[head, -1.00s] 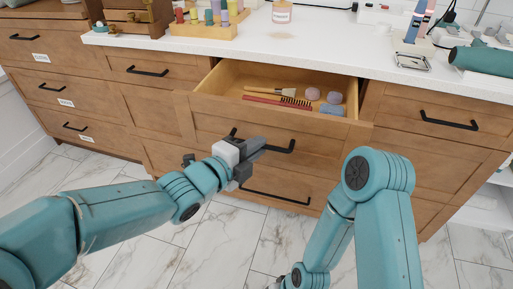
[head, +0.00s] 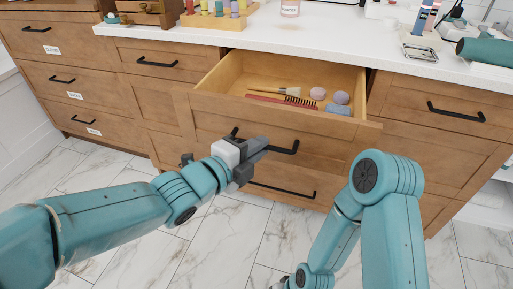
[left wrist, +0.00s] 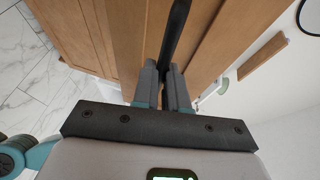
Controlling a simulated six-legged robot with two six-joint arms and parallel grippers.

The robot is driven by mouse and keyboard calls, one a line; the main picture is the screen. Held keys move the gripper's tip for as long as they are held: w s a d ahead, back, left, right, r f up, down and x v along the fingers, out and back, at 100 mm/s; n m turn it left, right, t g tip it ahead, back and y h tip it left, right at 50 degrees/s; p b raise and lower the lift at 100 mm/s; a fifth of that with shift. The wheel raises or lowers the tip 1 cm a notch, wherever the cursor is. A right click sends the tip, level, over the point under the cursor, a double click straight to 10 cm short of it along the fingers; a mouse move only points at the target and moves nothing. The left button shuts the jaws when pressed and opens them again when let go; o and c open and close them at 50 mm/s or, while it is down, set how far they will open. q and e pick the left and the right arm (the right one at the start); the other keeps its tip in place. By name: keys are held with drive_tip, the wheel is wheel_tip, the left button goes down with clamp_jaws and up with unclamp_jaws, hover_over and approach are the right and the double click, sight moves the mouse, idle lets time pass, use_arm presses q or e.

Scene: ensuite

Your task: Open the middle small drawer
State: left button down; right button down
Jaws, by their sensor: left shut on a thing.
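The middle small drawer (head: 205,101) stands well open under the white counter in the head view. A brush, a red comb and several small rounded items lie inside. Its black bar handle (head: 283,149) crosses the drawer front. In the left wrist view the fingers (left wrist: 163,88) close around the dark handle bar (left wrist: 176,38), with wood fronts beyond.
Closed drawers with black handles flank the open one, left (head: 158,63) and right (head: 456,112). A closed drawer with a handle (head: 282,190) lies below. The counter (head: 330,38) holds bottles, a small tray (head: 420,52) and a teal object (head: 484,51). The marble floor (head: 235,235) is clear.

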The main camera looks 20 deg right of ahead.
use_arm(q)
drive_tip(key=c, duration=1.2)
unclamp_jaws()
drive_tip(key=shift+a, duration=0.1)
drive_tip(key=p+v, duration=0.3)
drive_tip(key=v, duration=1.3)
drive_tip(key=shift+r+p, duration=0.1)
drive_tip(key=shift+p, duration=0.3)
